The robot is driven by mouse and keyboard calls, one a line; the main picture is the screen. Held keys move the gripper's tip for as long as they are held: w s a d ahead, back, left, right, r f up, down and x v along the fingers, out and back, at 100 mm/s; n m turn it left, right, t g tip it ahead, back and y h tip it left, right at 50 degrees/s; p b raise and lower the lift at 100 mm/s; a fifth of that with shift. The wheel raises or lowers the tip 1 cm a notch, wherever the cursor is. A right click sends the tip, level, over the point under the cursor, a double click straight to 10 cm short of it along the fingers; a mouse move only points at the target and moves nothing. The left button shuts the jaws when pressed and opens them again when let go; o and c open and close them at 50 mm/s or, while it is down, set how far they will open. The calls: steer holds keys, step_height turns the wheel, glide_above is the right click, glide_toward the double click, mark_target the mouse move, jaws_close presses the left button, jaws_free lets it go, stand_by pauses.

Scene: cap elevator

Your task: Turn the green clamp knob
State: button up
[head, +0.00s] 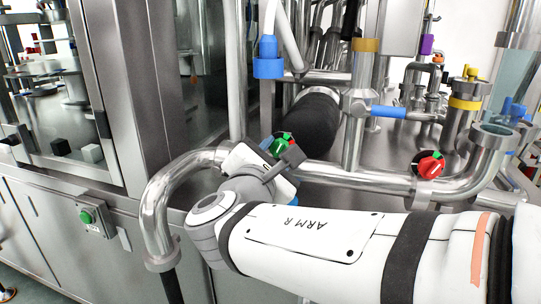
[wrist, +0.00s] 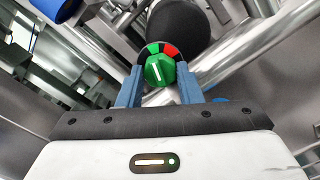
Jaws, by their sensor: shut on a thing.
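The green clamp knob (wrist: 160,70) sits in the middle of the wrist view, with a white pointer line on its face and a dial ring of green, red and black behind it. My gripper (wrist: 160,84) has its two blue-grey fingers on either side of the knob and is shut on it. In the head view the green knob (head: 281,145) shows on the pipe, partly covered by my gripper (head: 284,160). My arm reaches in from the lower right.
A red and green knob (head: 430,165) is on the same pipe to the right. A thick black-sleeved pipe (head: 310,122) runs just behind the green knob. A curved steel pipe (head: 160,205) bends down at the left. A green button box (head: 92,217) is on the cabinet front.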

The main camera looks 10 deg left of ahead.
steer(key=shift+f, duration=0.15)
steer(key=o, duration=1)
steer(key=s, duration=0.2)
steer(key=s+p, duration=0.1)
steer(key=s, duration=0.2)
steer(key=s+p, duration=0.1)
steer(key=s, duration=0.2)
steer(key=shift+a, duration=0.35)
steer(key=shift+w+d, duration=0.1)
